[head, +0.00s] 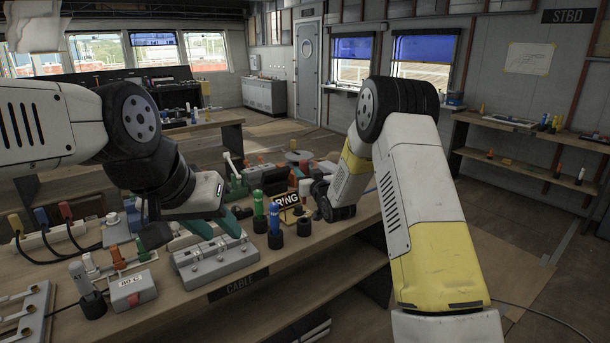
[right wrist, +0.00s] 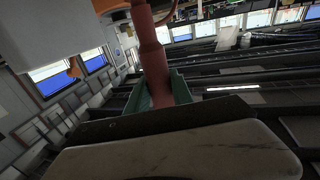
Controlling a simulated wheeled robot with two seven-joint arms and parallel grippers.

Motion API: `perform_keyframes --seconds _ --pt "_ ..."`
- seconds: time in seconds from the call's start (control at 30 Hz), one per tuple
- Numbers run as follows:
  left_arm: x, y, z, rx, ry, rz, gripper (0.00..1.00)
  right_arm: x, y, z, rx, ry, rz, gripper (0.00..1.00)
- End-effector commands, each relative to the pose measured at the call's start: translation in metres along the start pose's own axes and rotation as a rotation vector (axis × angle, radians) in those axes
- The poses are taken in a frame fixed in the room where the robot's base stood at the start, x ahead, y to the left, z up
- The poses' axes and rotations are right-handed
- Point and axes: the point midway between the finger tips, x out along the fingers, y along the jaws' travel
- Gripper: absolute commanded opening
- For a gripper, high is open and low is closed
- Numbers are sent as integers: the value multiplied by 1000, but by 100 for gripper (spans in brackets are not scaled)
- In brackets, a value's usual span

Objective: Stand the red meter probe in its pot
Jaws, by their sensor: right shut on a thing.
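The red meter probe (right wrist: 155,65) shows in the right wrist view, between the teal fingers of my right gripper (right wrist: 160,92), which is shut on it. In the head view my right wrist is over the bench, right of the pots, and hides the probe and fingertips. A blue probe (head: 274,218) stands in a black pot (head: 275,241), and a green probe (head: 258,203) stands in another pot (head: 260,225). A third black pot (head: 304,228) beside them looks empty. My left gripper (head: 193,230) is open, with teal fingers apart, over the grey box (head: 220,262).
A black sign (head: 286,199) stands behind the pots. Bare bench top shows in front of the pots.

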Motion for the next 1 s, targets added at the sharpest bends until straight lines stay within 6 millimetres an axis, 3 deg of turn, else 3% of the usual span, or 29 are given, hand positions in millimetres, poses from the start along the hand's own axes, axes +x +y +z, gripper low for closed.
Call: perform_keyframes --seconds 0.6,1.0 --pt "0 0 0 0 0 0 36 0 0 56 0 1 0 0" --pt "0 0 0 0 0 0 36 0 0 64 -1 2 1 0"
